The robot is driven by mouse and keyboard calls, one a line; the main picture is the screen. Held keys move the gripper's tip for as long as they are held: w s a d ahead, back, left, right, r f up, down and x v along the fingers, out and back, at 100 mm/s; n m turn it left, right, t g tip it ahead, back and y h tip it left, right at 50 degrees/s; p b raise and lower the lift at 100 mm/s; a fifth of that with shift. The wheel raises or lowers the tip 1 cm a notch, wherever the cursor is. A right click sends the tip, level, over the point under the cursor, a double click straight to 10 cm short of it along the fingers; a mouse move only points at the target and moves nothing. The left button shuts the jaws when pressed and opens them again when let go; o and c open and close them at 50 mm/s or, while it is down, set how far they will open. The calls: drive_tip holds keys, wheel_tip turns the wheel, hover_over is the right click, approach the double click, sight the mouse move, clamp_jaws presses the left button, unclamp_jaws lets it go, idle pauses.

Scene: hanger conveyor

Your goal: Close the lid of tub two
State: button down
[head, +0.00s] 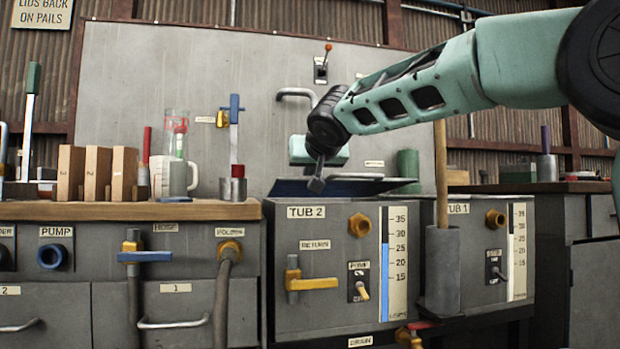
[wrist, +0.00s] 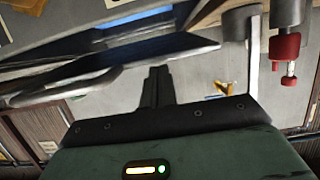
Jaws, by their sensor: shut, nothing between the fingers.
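Tub two (head: 327,250) is a grey cabinet-like tub in the middle of the head view, labelled TUB 2. A thin dark blue panel (head: 396,188), which looks like its lid, lies low over the top at a slant, apart from the rim at the right. How far it stands open is hard to tell. My gripper (head: 316,185) is shut and empty, pointing down at the panel's left half. In the wrist view a dark slab (wrist: 150,55) crosses just beyond my fingertips (wrist: 156,72); I cannot tell whether they touch.
Tub one (head: 480,245) stands to the right, with a grey holder (head: 441,270) and wooden pole in front. A wooden-topped bench (head: 130,209) at the left carries blocks, a jug and tools. A grey back panel (head: 180,70) with a curved handle (head: 297,93) rises behind.

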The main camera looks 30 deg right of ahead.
drive_tip(key=shift+s+f+b, duration=0.2)
drive_tip(key=shift+f+b, duration=1.1)
drive_tip(key=shift+b, duration=0.15)
drive_tip(key=shift+s+f, duration=0.1)
